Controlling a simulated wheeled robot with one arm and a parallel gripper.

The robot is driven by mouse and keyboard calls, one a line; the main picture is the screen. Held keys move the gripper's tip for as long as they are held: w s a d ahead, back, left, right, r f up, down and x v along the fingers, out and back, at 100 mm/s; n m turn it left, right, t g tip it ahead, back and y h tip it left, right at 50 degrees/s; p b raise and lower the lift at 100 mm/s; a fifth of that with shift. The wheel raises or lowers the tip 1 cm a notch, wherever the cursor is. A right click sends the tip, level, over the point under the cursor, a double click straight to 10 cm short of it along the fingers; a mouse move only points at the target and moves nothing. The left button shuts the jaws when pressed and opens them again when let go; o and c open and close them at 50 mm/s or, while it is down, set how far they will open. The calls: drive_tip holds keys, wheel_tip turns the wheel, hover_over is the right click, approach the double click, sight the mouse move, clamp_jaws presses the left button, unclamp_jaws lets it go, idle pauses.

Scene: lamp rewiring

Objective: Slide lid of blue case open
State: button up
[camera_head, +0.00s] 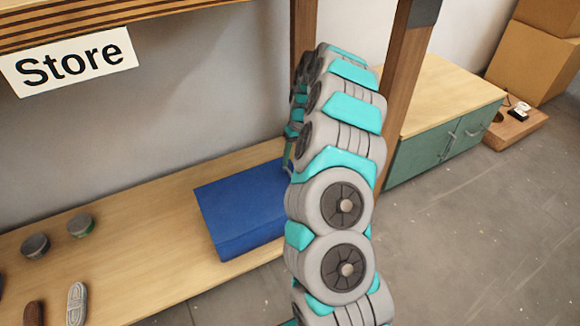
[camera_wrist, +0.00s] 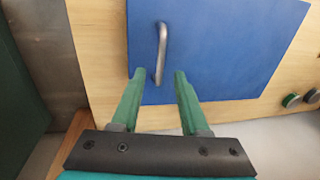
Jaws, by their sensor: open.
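The blue case (camera_head: 238,208) lies on the wooden shelf in the head view, with my arm across its right side. In the wrist view its flat blue lid (camera_wrist: 225,45) fills the upper middle, and no gap in it shows. A grey metal bar handle (camera_wrist: 162,45) stands on the lid, towards its left edge. My gripper (camera_wrist: 158,75) is open, its two green fingers pointing at the lid. The near end of the handle appears between the fingertips, with space on both sides. Whether the fingertips touch the lid cannot be told.
The wooden shelf (camera_head: 130,265) holds small round tins (camera_head: 36,246) left of the case. A wooden post (camera_head: 402,85) stands right of my arm. A "Store" sign (camera_head: 70,62) hangs above. A green cabinet (camera_head: 435,150) stands at the right beyond open floor.

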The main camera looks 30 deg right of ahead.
sight(289, 171)
drive_tip(key=f, duration=0.3)
drive_tip(key=shift+a+f, duration=0.3)
drive_tip(key=shift+a, duration=0.1)
clamp_jaws()
idle(1.1)
